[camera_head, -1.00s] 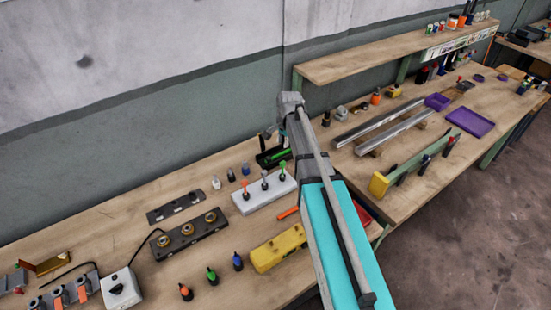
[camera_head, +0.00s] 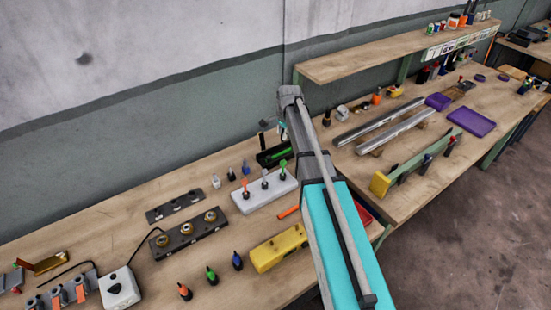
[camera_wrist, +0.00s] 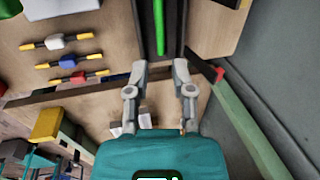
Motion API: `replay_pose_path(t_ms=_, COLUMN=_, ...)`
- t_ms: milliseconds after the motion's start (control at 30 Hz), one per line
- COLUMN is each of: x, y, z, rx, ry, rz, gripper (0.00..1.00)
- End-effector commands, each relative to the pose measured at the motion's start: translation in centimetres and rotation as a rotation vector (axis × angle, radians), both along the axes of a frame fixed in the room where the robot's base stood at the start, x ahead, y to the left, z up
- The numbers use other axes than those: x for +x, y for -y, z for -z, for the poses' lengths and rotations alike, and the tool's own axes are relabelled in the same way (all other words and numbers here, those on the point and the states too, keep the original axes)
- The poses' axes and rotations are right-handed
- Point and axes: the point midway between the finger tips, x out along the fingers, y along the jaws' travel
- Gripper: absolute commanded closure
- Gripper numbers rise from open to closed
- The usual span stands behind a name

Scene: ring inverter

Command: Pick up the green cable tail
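The green cable tail (camera_head: 281,153) lies in a dark narrow tray (camera_head: 266,160) behind the white block in the head view. In the wrist view the green tail (camera_wrist: 159,25) shows as a straight green strip in the dark tray (camera_wrist: 147,32), beyond my fingertips and between their lines. My gripper (camera_wrist: 160,68) is open, its two grey fingers apart with nothing between them. The fingertips appear short of the green tail in the picture; I cannot tell the height between them. In the head view my arm partly covers the gripper area.
A white block (camera_head: 248,204) with upright coloured plugs stands just in front of the tray. A dark block with brass rings (camera_head: 187,238) and a yellow case (camera_head: 279,248) are nearer. The grey-green wall (camera_head: 150,140) rises behind the bench. Metal rails (camera_head: 378,122) lie to the right.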

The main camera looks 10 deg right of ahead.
Motion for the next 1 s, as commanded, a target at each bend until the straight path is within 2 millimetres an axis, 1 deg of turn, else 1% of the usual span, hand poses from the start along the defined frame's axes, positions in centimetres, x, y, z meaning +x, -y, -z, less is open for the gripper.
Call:
replay_pose_path(t_ms=33, x=0.1, y=0.0, z=0.7, rx=0.0, ry=0.0, rz=0.0, gripper=0.69)
replay_pose_path(t_ms=100, x=0.2, y=-0.1, z=1.3, rx=0.0, ry=0.0, rz=0.0, gripper=0.69)
replay_pose_path(t_ms=700, x=1.0, y=-0.3, z=5.8, rx=0.0, ry=0.0, rz=0.0, gripper=0.69)
replay_pose_path(t_ms=1000, x=1.3, y=-0.4, z=7.4, rx=0.0, ry=0.0, rz=0.001, gripper=0.69)
